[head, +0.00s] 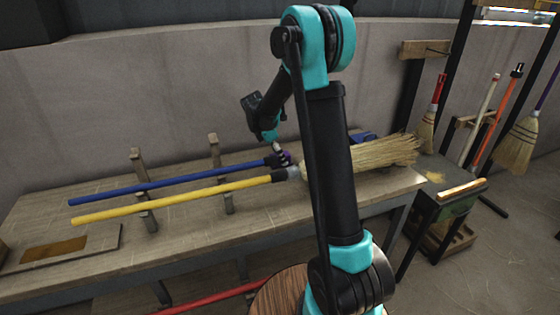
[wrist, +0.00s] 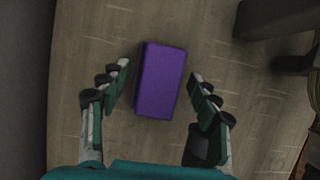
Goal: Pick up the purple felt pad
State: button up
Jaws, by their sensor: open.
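The purple felt pad (wrist: 160,80) is a small block lying on the wooden bench top, in the middle of the wrist view. My gripper (wrist: 160,74) is open, with one finger to the left of the pad and the other to its right. Clear gaps show between both fingers and the pad, so neither touches it. In the head view, my gripper is small and near the bench, behind the broom handles. A small purple patch (head: 287,158) shows there, partly hidden by dark parts.
A blue handle (head: 160,184) and a yellow handle (head: 170,201) lie across wooden supports on the bench (head: 60,225). A straw broom head (head: 385,153) lies to the right, partly behind my arm. Brooms hang at the far right. A curved wall (head: 100,100) stands behind the bench.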

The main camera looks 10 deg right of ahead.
jog(key=shift+f, duration=0.15)
jog(key=c, duration=1.3)
notch_tip(320, 180, up, 20)
jog(key=shift+r, duration=0.1)
jog(key=o, duration=0.5)
jog(key=shift+c, duration=1.6)
